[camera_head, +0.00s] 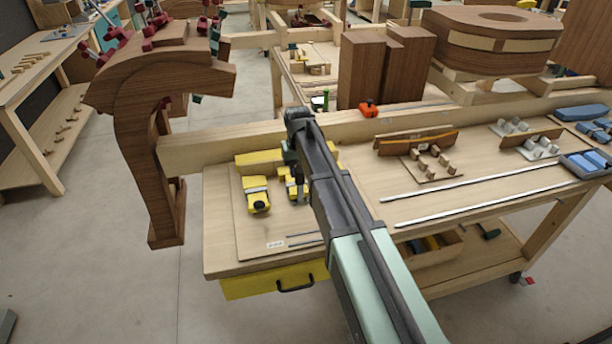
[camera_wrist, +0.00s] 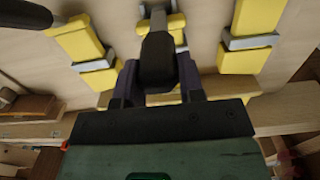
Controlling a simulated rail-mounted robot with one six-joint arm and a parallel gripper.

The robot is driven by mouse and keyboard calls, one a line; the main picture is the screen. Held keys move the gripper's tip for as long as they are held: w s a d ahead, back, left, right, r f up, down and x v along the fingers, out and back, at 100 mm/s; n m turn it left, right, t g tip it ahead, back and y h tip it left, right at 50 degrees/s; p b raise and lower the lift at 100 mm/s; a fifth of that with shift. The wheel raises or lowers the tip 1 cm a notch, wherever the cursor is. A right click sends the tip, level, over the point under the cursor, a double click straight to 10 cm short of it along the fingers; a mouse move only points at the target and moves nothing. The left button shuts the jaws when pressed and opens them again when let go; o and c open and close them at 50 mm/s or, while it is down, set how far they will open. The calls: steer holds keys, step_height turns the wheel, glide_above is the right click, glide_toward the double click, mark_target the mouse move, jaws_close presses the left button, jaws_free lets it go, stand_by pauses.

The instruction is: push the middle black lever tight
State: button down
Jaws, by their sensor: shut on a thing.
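The middle black lever (camera_wrist: 158,58) shows in the wrist view between the two dark fingers of my gripper (camera_wrist: 157,72), which is shut on it. The lever joins a grey and yellow clamp (camera_wrist: 160,20) on the pale board. Another yellow clamp with a grey band (camera_wrist: 90,45) is to its left, and a similar one (camera_wrist: 250,40) is to its right. In the head view my arm reaches down to these clamps. The left yellow clamp (camera_head: 256,195) is clear of the arm, but the fingers and their grip are mostly hidden there.
The workbench (camera_head: 222,250) carries the clamp board (camera_head: 265,232) near its left end. A long wooden beam (camera_head: 230,144) runs behind the clamps. A curved brown chair form (camera_head: 150,120) stands at the left. Metal strips (camera_head: 475,185) lie to the right of my arm.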

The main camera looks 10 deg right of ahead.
steer(key=w+f+b, duration=0.3)
steer(key=w, duration=0.4)
steer(key=shift+w, duration=0.2)
stand_by(0.4)
steer(key=c, duration=0.8)
jaws_free()
steer(key=shift+w+f, duration=0.1)
steer(key=shift+o, duration=0.4)
step_height(320, 180, up, 11)
steer(key=p, duration=1.1)
